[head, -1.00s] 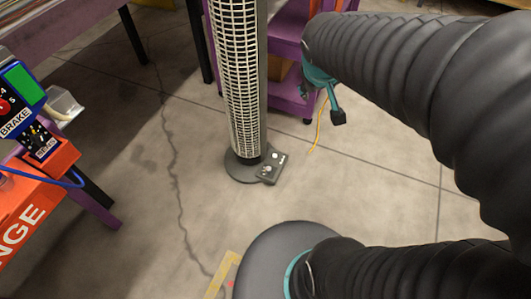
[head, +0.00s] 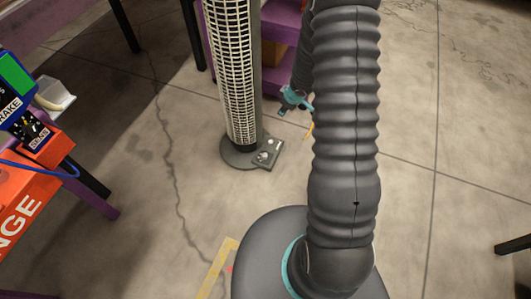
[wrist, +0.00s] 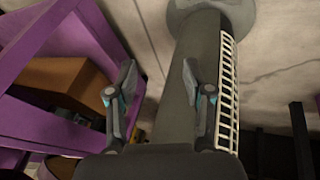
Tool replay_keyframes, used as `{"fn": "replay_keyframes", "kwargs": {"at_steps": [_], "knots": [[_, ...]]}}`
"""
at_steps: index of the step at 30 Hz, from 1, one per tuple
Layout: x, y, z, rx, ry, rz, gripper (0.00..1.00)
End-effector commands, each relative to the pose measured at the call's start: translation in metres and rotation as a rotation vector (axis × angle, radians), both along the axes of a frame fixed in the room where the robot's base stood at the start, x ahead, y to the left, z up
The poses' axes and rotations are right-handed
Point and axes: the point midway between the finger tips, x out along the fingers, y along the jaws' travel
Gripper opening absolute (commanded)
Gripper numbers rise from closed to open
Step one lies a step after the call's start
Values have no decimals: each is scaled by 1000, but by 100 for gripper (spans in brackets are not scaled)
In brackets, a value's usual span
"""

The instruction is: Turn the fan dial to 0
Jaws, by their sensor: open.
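A tall grey tower fan (head: 232,80) with a pale grille stands on a round grey base (head: 232,155). A small grey control box (head: 268,154) with two pale knobs sits at the base's right front edge. The fan dial is one of these knobs, but its markings and setting are too small to read. My gripper (head: 295,98) is to the right of the fan column and higher in the picture than the box, partly behind my arm. In the wrist view my gripper (wrist: 160,72) is open and empty, with the fan column (wrist: 205,65) behind its right finger. The knobs are not visible there.
A purple shelf (head: 275,75) stands behind the fan, with a brown box (wrist: 65,82) on it in the wrist view. An orange unit (head: 30,205) with a blue cable is at left. Floor in front of the fan is clear.

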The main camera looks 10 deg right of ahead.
Motion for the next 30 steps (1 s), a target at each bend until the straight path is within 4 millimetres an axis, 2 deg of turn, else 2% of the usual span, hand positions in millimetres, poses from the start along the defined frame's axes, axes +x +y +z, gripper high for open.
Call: {"fn": "replay_keyframes", "kwargs": {"at_steps": [1,3,6,9,12,17,20,30], "knots": [[-5,5,-29,28,31,35,51],[-13,12,-59,66,64,82,51],[-26,22,-96,120,104,139,51],[-38,30,-121,163,135,181,51],[-47,36,-137,192,156,208,51],[-51,41,-150,208,167,221,51],[-48,44,-161,208,168,223,51],[-35,63,-217,208,167,222,51]]}}
